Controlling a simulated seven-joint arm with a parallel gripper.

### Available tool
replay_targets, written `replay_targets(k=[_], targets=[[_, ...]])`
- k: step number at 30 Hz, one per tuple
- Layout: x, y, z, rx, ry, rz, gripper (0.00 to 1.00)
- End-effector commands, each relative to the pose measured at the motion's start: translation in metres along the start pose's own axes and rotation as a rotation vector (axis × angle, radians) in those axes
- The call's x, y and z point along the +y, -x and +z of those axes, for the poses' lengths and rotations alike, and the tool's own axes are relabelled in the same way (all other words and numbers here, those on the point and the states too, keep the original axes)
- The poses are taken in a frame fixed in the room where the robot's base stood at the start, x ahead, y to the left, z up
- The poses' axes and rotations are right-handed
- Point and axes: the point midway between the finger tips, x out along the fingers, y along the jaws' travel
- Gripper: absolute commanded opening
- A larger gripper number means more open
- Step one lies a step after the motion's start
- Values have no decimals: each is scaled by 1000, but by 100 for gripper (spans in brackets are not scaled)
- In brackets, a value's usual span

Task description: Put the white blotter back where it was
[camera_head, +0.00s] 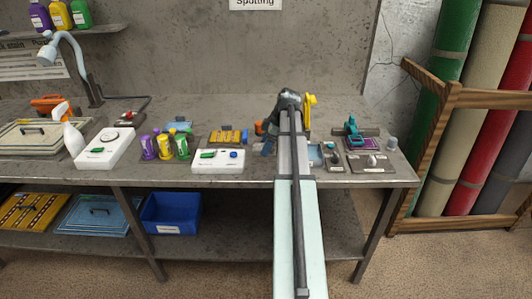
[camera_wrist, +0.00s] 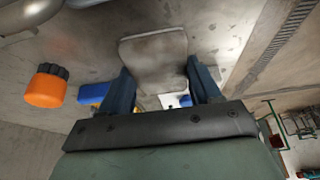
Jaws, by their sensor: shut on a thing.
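In the wrist view my gripper (camera_wrist: 157,72) has its two dark blue fingers on either side of a pale grey-white flat piece with rounded corners, which looks like the white blotter (camera_wrist: 153,50). The fingers are shut on it, and its far part sticks out past them. In the head view my arm reaches over the workbench (camera_head: 340,185), right of its middle. The arm hides most of the gripper and the blotter there, so I cannot tell the blotter's height above the bench or its exact tilt.
An orange piece with a dark cap (camera_wrist: 45,88) and a blue block (camera_wrist: 93,94) are left of the gripper. A white box (camera_head: 218,161) and small bottles (camera_head: 164,147) stand left of my arm. Right of it are a grey tray (camera_head: 378,167) and a teal tool (camera_head: 352,128).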

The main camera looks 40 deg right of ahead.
Motion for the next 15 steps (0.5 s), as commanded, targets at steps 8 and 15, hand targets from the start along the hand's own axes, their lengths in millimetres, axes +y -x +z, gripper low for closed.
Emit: replay_targets(k=[8, 15], targets=[[0, -27, 11, 0, 0, -1, 36], [0, -32, 14, 0, 0, 1, 36]])
